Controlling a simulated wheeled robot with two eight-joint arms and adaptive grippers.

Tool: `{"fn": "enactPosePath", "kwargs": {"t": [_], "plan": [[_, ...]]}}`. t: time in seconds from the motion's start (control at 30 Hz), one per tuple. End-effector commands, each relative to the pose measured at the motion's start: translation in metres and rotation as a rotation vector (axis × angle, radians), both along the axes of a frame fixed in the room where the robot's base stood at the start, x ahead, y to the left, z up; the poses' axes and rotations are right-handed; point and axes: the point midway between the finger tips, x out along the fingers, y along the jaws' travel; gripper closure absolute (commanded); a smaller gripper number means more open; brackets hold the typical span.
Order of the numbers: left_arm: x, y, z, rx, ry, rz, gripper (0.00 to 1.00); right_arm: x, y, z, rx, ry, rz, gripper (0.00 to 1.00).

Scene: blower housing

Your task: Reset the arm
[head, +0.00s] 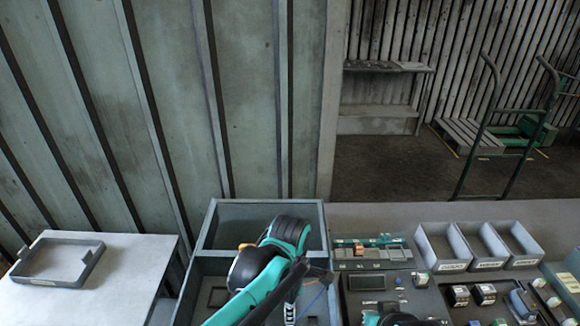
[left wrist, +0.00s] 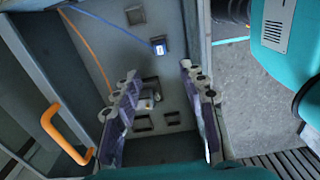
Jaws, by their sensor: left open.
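My left arm reaches over a grey open housing (head: 208,240) in the head view; its gripper is largely hidden by the arm there. In the left wrist view my left gripper (left wrist: 163,115) is open, with its two fingers spread apart over the housing's inner panel (left wrist: 105,65). I see nothing held between the fingers. The panel has several rectangular recesses.
An orange handle (left wrist: 64,135) stands left of the fingers. A white table (head: 125,265) with a grey frame (head: 58,262) is at the left. Three grey bins (head: 443,248) and a panel with small electrical parts (head: 484,294) are at the right. A green trolley (head: 483,130) stands behind.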

Motion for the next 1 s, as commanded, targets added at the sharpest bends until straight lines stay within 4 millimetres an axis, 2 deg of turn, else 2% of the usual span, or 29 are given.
{"fn": "enactPosePath", "kwargs": {"t": [0.17,0.37,0.6,0.8,1.0], "plan": [[-0.003,0.021,0.001,-0.017,-0.051,-0.13,0.58,0.0,0.0,-0.006,0.0,0.0,0.0,1.0],[-0.015,0.08,0.002,0.006,-0.239,-0.571,0.58,0.0,0.0,-0.023,0.0,0.0,0.0,1.0],[-0.037,0.143,-0.009,0.229,-0.44,-1.136,0.58,0.0,0.0,-0.041,0.0,0.0,0.0,1.0],[-0.05,0.172,-0.019,0.426,-0.485,-1.427,0.58,0.0,0.0,-0.049,0.0,0.0,0.0,1.0],[-0.052,0.178,-0.02,0.49,-0.488,-1.513,0.58,0.0,0.0,-0.05,0.0,0.0,0.0,1.0]]}}
